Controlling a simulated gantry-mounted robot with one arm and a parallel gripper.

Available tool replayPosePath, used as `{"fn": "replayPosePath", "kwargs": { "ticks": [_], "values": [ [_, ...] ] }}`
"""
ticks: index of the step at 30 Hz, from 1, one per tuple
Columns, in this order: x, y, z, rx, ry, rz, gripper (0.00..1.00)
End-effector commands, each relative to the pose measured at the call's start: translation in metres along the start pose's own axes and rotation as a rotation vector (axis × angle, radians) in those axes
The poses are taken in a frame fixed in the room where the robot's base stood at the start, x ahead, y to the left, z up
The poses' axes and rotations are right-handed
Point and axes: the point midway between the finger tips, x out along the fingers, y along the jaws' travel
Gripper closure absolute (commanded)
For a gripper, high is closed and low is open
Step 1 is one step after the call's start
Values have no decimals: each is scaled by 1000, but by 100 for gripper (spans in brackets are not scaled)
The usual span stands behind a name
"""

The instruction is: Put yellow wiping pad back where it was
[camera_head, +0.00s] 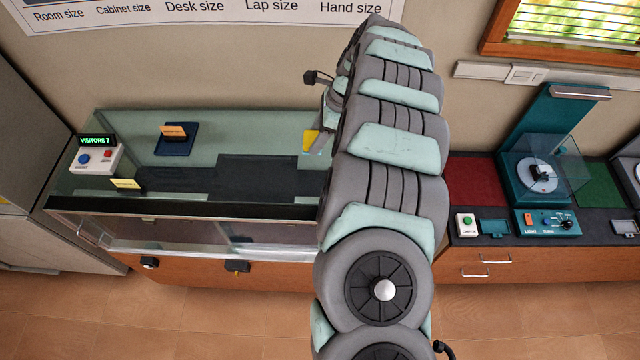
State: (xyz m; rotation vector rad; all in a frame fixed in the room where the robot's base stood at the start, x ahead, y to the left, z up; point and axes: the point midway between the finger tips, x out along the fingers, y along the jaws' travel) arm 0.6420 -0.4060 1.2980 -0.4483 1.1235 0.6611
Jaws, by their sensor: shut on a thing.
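The yellow wiping pad (310,139) shows as a small yellow patch over the right part of the glass-topped case, just left of my arm. My gripper (318,144) is at the pad's right side, partly hidden behind my arm, and is shut on it. The pad's right side is hidden, and I cannot tell its exact height above the glass.
The glass case (240,140) holds a dark blue stand (176,139) with an orange label and a small yellow card (126,184). A visitor counter box (97,157) is at its left end. To the right are a red mat (474,181) and a teal viewer (545,160).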

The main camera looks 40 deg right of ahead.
Motion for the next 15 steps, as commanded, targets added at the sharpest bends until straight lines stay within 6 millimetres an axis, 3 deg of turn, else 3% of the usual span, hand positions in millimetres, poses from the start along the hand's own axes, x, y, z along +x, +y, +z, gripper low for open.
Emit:
{"fn": "replayPosePath", "kwargs": {
  "ticks": [12, 15],
  "values": [
    [28, 4, -17, 8, 4, 5, 100],
    [57, 3, -25, 4, 2, 4, 100]
  ]
}}
